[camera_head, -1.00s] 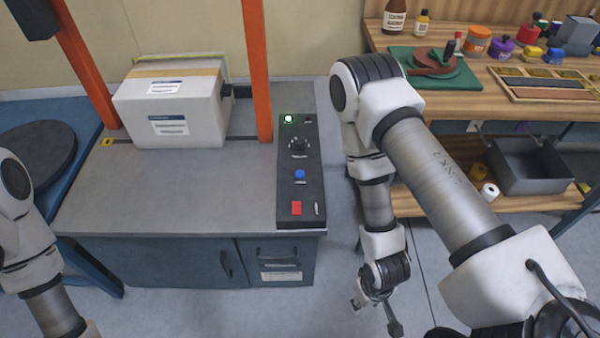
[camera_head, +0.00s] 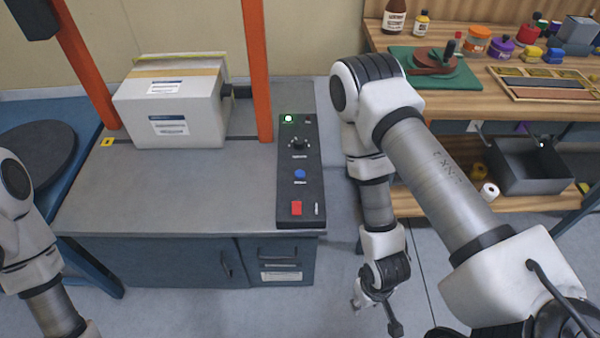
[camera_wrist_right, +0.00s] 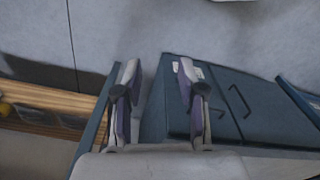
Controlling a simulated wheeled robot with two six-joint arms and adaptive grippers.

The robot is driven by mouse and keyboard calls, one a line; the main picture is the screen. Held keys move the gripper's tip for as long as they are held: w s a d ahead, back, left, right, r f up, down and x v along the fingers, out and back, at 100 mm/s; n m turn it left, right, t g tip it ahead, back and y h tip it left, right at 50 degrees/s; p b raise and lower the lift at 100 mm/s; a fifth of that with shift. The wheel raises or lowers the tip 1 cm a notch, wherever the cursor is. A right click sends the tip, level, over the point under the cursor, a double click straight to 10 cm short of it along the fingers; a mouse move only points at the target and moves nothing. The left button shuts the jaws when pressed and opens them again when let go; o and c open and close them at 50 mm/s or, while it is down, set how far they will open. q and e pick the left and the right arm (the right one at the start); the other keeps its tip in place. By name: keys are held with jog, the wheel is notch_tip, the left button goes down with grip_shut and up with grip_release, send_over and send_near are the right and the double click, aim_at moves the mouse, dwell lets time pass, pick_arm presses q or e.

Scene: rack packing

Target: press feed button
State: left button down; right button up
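The black control panel (camera_head: 287,205) runs along the right edge of the grey machine top in the head view. The labels are too small to read, so I cannot tell which is the feed button. My right gripper (camera_head: 376,312) hangs low to the right of the machine, below and apart from the panel. Its fingers are apart and empty in the right wrist view (camera_wrist_right: 158,95). My left gripper is out of view.
A wooden bench (camera_head: 480,110) with jars, a green mat and a tray stands at right. The machine's blue cabinet (camera_head: 165,262) has a door and drawer. Floor between them is clear.

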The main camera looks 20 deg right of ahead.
grip_shut()
dwell(1.4)
